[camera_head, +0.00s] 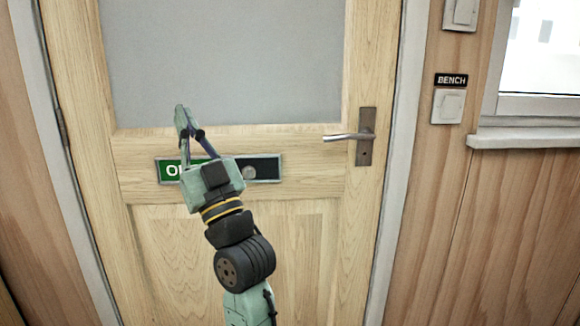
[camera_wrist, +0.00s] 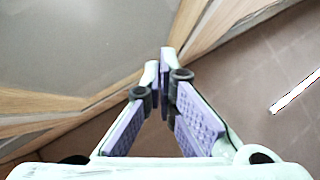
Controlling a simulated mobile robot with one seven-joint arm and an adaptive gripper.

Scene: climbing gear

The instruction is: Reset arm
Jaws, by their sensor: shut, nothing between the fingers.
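My arm reaches up in front of a closed wooden door in the head view. My gripper (camera_head: 182,108) points up and a little left, in front of the door's grey glass panel. In the wrist view my gripper (camera_wrist: 160,62) has its fingertips together with nothing between them. My gripper's body hides part of a green and black sign slider (camera_head: 264,168) on the door. The gripper is well left of the metal door handle (camera_head: 350,137) and holds nothing.
The wooden door (camera_head: 300,220) stands close in front of my arm. On the wall to the right are a switch (camera_head: 448,106) under a "BENCH" label (camera_head: 451,80), another switch (camera_head: 461,13) above, and a window sill (camera_head: 525,137). The wrist view shows brown tiled floor (camera_wrist: 262,85).

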